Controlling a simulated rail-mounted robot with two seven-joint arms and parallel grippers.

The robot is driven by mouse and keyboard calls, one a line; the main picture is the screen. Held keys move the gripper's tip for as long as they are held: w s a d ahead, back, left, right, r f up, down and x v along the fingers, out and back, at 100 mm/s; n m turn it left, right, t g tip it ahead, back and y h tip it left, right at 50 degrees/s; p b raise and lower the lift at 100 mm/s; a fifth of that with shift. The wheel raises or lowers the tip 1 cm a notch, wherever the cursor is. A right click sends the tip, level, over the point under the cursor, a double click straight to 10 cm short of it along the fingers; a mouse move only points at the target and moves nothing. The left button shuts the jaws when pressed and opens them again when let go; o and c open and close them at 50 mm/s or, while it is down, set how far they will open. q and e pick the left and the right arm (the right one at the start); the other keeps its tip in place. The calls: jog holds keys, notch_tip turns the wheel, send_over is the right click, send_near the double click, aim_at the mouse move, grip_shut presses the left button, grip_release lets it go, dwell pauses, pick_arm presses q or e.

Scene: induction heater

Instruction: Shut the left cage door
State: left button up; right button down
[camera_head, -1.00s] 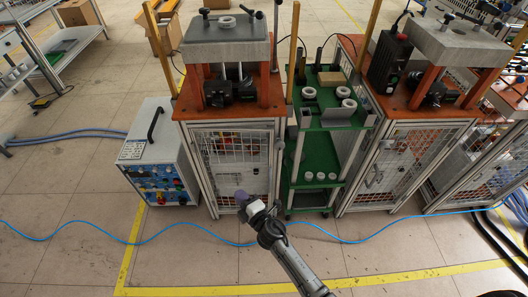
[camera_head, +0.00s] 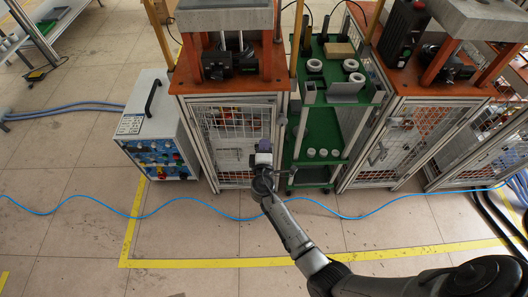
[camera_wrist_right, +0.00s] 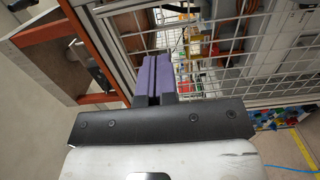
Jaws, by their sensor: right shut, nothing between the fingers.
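The left cage door (camera_head: 222,128) is a white wire-mesh panel on the front of the left press stand, below its orange top. It looks about flush with the stand's frame in the head view, but I cannot tell whether it is fully shut. My right gripper (camera_head: 264,147) is in front of the door's right side. In the right wrist view its purple fingers (camera_wrist_right: 166,76) are together and empty, with the mesh (camera_wrist_right: 250,52) behind them. I cannot tell whether they touch it. My left gripper is not in view.
A control box (camera_head: 155,125) with a handle stands left of the stand. A green shelf cart (camera_head: 318,135) with white rings stands close on the right, then another caged press stand (camera_head: 405,135). A blue hose (camera_head: 105,204) crosses the floor in front.

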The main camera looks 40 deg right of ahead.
aim_at(266, 121)
jog(key=b+x, duration=0.1)
jog(key=x, duration=0.7)
jog(key=shift+b, duration=0.4)
jog(key=shift+w+d, duration=0.25)
jog(key=shift+w, duration=0.2)
